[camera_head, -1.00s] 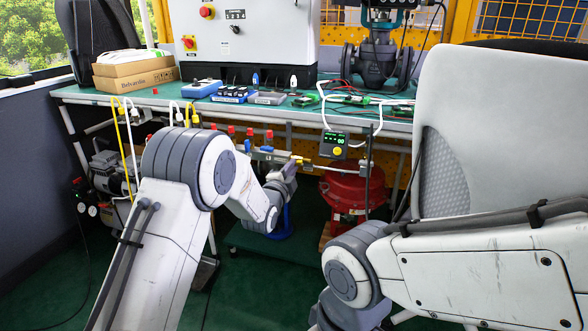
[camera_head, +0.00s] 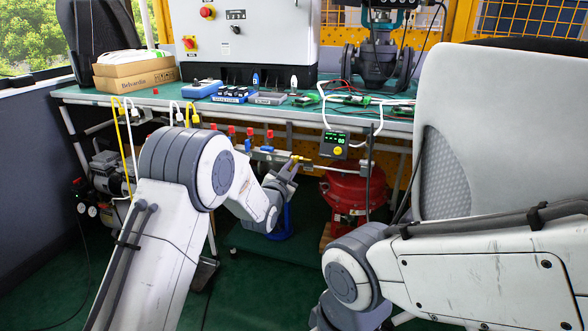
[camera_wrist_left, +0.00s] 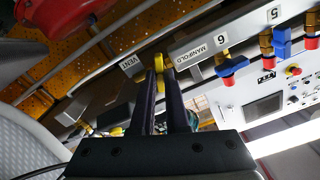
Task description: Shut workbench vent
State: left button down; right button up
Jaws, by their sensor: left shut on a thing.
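The workbench vent's small yellow handle (camera_wrist_left: 158,63) sits beside the VENT label (camera_wrist_left: 131,63) in the left wrist view. In the head view the handle (camera_head: 297,158) shows under the front of the workbench. My left gripper (camera_wrist_left: 164,76) is shut on the yellow handle, with its two dark fingers around it. In the head view my left gripper (camera_head: 287,170) reaches up to the handle from below left. The fingers hide part of the handle. My right gripper is out of view.
A MANIFOLD label (camera_wrist_left: 192,53) and red and blue valve handles (camera_wrist_left: 235,66) lie along the same rail. A red round vessel (camera_head: 345,190) stands below. The green workbench (camera_head: 210,103) is above.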

pick_arm(q)
jog(key=n, duration=0.4)
jog(key=shift+f+n, duration=0.4)
jog(key=shift+s, duration=0.1)
jog(key=c, duration=0.9)
grip_release()
jog(key=shift+r, duration=0.2)
jog(key=shift+s+a+r, duration=0.1)
jog(key=shift+s+a, duration=0.1)
jog(key=shift+s, duration=0.1)
jog(key=p+v, duration=0.2)
jog(key=v, duration=0.7)
jog(key=shift+s, duration=0.35)
